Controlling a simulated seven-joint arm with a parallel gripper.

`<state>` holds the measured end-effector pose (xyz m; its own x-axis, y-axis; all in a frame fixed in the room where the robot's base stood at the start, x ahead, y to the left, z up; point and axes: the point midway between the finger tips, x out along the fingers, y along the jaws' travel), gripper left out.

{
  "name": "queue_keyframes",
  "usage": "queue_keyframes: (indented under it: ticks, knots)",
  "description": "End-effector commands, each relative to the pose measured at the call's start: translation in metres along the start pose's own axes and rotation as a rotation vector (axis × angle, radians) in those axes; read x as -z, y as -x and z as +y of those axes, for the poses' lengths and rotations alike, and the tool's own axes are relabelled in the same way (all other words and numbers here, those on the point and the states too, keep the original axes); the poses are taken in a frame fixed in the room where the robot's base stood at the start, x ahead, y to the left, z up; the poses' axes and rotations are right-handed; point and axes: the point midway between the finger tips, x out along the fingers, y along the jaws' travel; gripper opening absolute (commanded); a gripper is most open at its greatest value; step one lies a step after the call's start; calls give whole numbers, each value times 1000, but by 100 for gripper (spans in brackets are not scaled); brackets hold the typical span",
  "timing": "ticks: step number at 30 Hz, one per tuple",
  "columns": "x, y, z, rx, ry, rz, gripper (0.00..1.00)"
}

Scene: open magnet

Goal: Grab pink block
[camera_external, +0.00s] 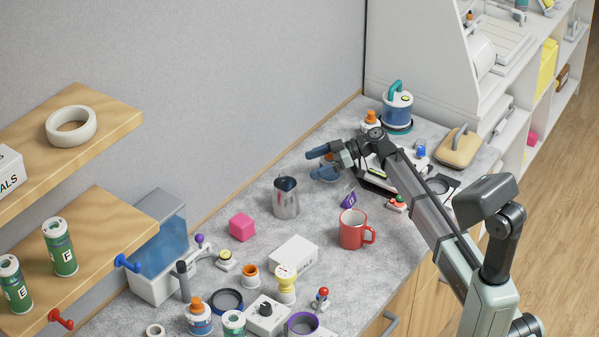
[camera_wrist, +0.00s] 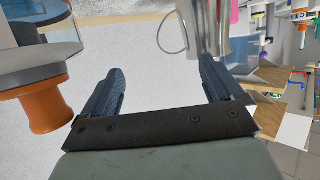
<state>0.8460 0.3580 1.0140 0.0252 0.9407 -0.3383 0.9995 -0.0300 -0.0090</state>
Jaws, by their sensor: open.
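The pink block (camera_external: 242,227) sits on the grey worktop, left of the metal pitcher (camera_external: 286,200) in the external view. In the wrist view, a pink patch (camera_wrist: 234,11), likely the block, shows at the top edge, mostly hidden behind the pitcher (camera_wrist: 208,22). My gripper (camera_external: 318,163) is above the back part of the worktop, up and right of the pitcher, well apart from the block. In the wrist view, its two dark fingers (camera_wrist: 162,75) are spread, with nothing between them.
The pitcher stands between my gripper and the block. A white box (camera_external: 292,253) and a red mug (camera_external: 354,230) are nearby. Several jars and knobs crowd the front. A blue bin (camera_external: 160,255) and wooden shelves (camera_external: 90,235) are left. An orange-capped bottle (camera_wrist: 45,108) is close by.

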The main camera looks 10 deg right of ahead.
Motion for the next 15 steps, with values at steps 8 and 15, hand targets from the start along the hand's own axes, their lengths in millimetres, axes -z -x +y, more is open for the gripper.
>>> queue_keyframes:
  ticks: [8,15]
  knots:
    - [30,11,0,-1,3,1,94]
    - [81,29,0,0,3,1,94]
